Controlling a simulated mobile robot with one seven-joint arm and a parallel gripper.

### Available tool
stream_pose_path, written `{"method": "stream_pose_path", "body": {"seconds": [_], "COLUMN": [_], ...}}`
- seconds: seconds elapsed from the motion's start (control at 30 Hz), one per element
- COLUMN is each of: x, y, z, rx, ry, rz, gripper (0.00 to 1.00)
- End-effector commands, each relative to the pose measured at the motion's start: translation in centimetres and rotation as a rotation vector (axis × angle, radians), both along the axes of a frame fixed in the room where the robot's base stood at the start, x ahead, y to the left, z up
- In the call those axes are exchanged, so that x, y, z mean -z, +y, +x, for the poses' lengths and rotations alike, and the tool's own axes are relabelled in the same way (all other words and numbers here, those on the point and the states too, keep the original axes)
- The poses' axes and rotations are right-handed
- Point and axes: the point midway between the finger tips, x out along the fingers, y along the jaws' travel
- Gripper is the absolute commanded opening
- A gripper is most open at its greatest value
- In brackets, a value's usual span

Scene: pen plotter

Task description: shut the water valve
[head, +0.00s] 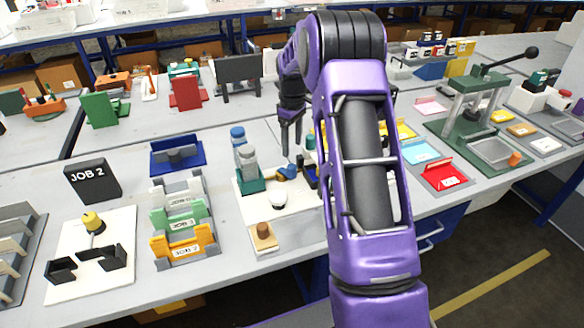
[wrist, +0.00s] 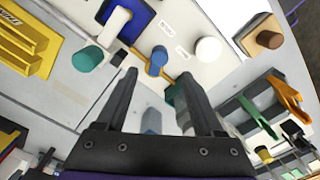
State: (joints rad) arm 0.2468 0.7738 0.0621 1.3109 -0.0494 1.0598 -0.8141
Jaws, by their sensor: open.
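What looks like the water valve (head: 287,173) is a small blue part with a brass piece, on a white board in the head view. In the wrist view the blue round part (wrist: 156,60) lies just beyond my fingertips, with a brass bar beside it. Which way its handle is turned I cannot tell. My gripper (head: 291,150) points down above the board, behind the valve in the head view. It is open and empty, and its two fingers (wrist: 158,82) show apart in the wrist view, not visibly touching the valve.
A white knob (head: 277,198) is in front, a brown knob on a wooden block (head: 264,236) nearer. A blue plate with a white cylinder (wrist: 118,22) is close by. My arm hides the board's right side.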

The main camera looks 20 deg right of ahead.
Motion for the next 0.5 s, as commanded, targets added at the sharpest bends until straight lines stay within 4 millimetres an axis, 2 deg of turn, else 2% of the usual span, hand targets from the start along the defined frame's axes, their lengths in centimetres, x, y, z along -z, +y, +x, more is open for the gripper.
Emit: {"method": "stream_pose_path", "body": {"seconds": [0.03,0.2,0.4,0.5], "x": [1.3,4.9,8.0,8.9], "y": [0.0,0.0,0.0,0.0], "z": [-0.1,-0.1,0.0,0.0], "rx": [0.0,-0.001,-0.001,-0.001], "ry": [0.005,0.003,0.001,-0.001], "rz": [0.001,0.0,0.0,-0.001], "gripper": [0.69,0.69,0.69,0.69]}}
